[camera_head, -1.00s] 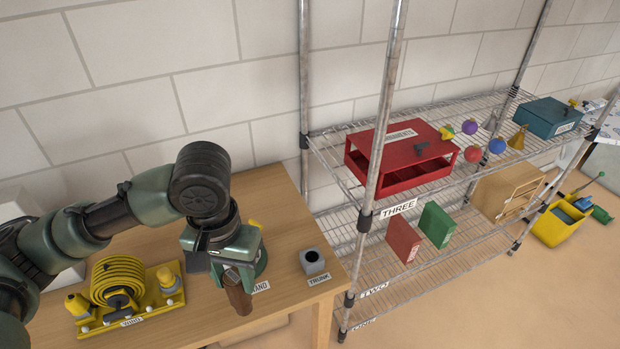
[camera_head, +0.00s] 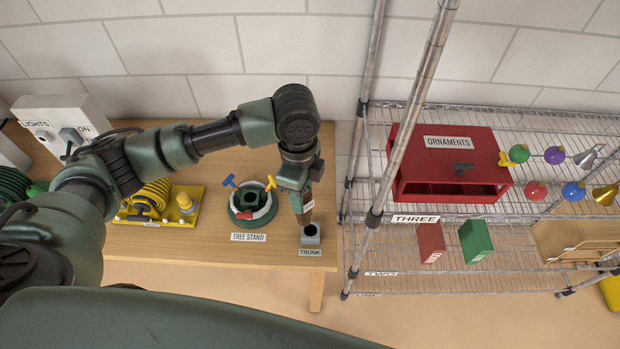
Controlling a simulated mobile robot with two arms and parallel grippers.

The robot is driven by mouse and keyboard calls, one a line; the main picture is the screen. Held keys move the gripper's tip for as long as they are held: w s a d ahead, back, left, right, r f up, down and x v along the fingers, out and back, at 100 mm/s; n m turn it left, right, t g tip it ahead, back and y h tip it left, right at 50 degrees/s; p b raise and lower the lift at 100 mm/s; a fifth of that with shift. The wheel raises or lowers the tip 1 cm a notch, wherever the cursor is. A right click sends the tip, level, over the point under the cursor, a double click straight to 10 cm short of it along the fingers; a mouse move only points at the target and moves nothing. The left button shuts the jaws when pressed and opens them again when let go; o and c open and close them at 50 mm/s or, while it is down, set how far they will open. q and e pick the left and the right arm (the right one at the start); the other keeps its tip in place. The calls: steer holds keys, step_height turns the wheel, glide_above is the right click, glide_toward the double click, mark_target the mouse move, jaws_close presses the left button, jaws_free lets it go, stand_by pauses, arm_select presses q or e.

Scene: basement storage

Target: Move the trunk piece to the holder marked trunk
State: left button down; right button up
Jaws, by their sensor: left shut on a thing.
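The brown trunk piece (camera_head: 306,217) is upright in my left gripper (camera_head: 299,203), which is shut on it. Only a short part of it shows below the fingers. The grey holder (camera_head: 311,239), with a dark round hole in its top and a TRUNK label in front, stands near the table's right front corner. The piece's lower end is at the back left of the hole in the picture. The hole still shows, and I cannot tell how high the piece is above it. My right gripper is not in view.
The tree stand (camera_head: 243,203) with coloured knobs is left of the holder. A yellow cord reel (camera_head: 150,200) and a LIGHTS switch box (camera_head: 62,115) are farther left. The wire shelf with a red ornaments box (camera_head: 455,172) stands close on the right.

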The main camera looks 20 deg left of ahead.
mark_target(311, 205)
arm_select(q)
steer(key=m+p, duration=0.1)
steer(key=m, duration=0.1)
steer(key=w+d+m, duration=0.1)
steer(key=m, duration=0.1)
steer(key=shift+p, duration=0.4)
steer(key=shift+w+d+f+m+p, duration=0.15)
steer(key=shift+w+f+m+p, duration=0.15)
steer(key=shift+m, duration=0.75)
steer(key=shift+w+d+f+m+p, duration=0.15)
steer(key=shift+f+m+p, duration=0.1)
steer(key=shift+m, duration=0.8)
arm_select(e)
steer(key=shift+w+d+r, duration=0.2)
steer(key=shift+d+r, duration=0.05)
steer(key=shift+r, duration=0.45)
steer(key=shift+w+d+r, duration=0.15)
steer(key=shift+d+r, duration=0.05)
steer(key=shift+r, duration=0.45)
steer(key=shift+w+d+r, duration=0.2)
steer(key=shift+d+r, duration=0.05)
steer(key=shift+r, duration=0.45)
